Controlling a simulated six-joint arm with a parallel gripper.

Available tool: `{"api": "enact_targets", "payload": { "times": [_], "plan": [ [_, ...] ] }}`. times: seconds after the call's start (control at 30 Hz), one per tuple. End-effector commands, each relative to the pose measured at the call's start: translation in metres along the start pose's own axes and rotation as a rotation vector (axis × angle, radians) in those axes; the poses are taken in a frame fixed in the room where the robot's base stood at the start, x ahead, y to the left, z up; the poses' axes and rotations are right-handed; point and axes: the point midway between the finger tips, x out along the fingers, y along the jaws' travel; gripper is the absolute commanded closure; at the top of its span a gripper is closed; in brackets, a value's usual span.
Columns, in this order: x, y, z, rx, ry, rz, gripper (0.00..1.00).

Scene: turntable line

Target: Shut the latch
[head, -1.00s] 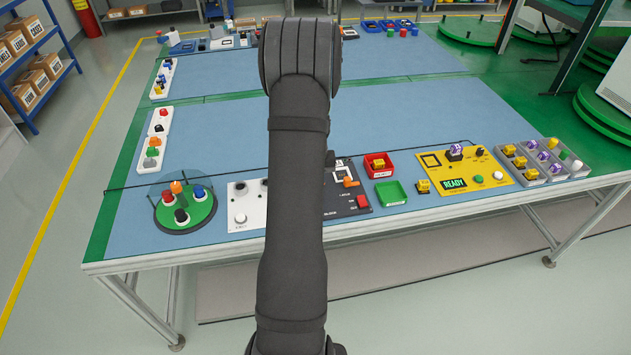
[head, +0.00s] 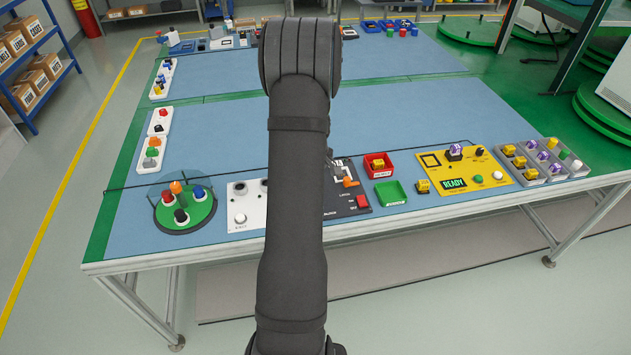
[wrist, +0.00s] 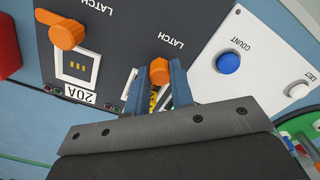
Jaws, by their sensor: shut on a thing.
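A dark panel (wrist: 118,50) carries two orange latches, each beside the word LATCH. One orange latch (wrist: 159,71) is at the middle of the wrist view, at the tips of my gripper (wrist: 158,90). The blue fingers stand on either side of it and are shut on it. Its lower part is hidden between the fingers, so its full angle cannot be told. The other orange latch (wrist: 62,30) is at the upper left, beside a framed socket labelled 20A; it also shows in the head view (head: 350,183). My arm hides my gripper in the head view.
In the head view, a red bin (head: 379,172), a green tray (head: 391,197) and a yellow panel (head: 466,185) stand to the right.

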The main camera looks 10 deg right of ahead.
Motion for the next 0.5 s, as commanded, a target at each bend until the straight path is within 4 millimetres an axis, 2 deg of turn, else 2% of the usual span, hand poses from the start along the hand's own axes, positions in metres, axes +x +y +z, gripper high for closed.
{"api": "enact_targets", "payload": {
  "times": [0.5],
  "plan": [
    [-0.0007, 0.0005, -0.0006, -0.087, 0.002, 0.002, 1.00]
  ]
}}
